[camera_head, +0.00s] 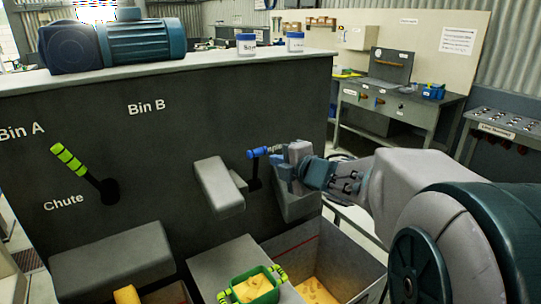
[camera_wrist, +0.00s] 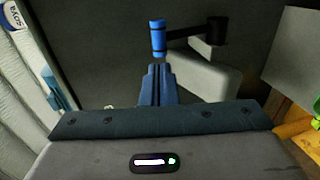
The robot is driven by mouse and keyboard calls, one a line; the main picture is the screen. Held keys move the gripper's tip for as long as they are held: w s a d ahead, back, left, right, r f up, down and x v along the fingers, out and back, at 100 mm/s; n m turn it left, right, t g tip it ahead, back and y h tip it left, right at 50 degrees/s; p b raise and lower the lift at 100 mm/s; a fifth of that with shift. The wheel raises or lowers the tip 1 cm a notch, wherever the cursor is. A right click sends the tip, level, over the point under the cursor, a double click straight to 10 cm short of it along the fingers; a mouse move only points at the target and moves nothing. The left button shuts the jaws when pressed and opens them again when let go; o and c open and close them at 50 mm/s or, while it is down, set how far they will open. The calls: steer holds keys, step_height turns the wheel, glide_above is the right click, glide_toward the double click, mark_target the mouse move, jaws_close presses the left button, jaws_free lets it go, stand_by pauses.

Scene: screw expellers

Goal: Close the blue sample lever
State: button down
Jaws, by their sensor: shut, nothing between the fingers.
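The blue sample lever (camera_head: 264,151) has a blue handle on a dark arm and sticks out from the dark front of the machine. In the head view its handle lies nearly level, above and between two grey spouts. In the wrist view the blue handle (camera_wrist: 157,38) is just beyond my fingertips, joined by a dark arm to a dark pivot (camera_wrist: 217,30). My gripper (camera_head: 279,168) is right of the lever, close to it. In the wrist view my gripper (camera_wrist: 158,68) is shut and empty. I cannot tell whether the fingertips touch the handle.
A green-and-black chute lever (camera_head: 68,158) stands at the left of the machine front. Grey spouts (camera_head: 218,187) jut out near the blue lever. Below are a green container (camera_head: 236,294) on a grey stand and a bin (camera_head: 350,262) with yellow contents.

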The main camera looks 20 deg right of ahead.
steer(key=v, duration=0.6)
steer(key=shift+d+f, duration=0.15)
steer(key=shift+d, duration=0.25)
steer(key=s+d+f+m+g+h+p, duration=0.1)
steer(key=s+d+f+m+g+h, duration=0.1)
steer(key=m+h, duration=0.35)
steer(key=s+d+f+m+g+h+p, duration=0.1)
steer(key=s+f+m+h, duration=0.15)
steer(key=m, duration=0.65)
steer(key=s+a+f+m+g+y, duration=0.1)
steer(key=s+a+f+m+g, duration=0.1)
steer(key=s, duration=0.3)
steer(key=s+a+f+m+g+y+p, duration=0.1)
steer(key=s+a+f+m+g, duration=0.1)
steer(key=s+a+m+g, duration=0.1)
steer(key=s+a+f+m+g+y, duration=0.1)
steer(key=s+a+f+m+g, duration=0.1)
steer(key=s, duration=0.5)
steer(key=shift+a+f+g, duration=0.6)
steer(key=shift+a+g, duration=0.2)
steer(key=shift+a, duration=0.15)
steer(key=shift+a+m, duration=0.15)
steer(key=shift+m, duration=0.1)
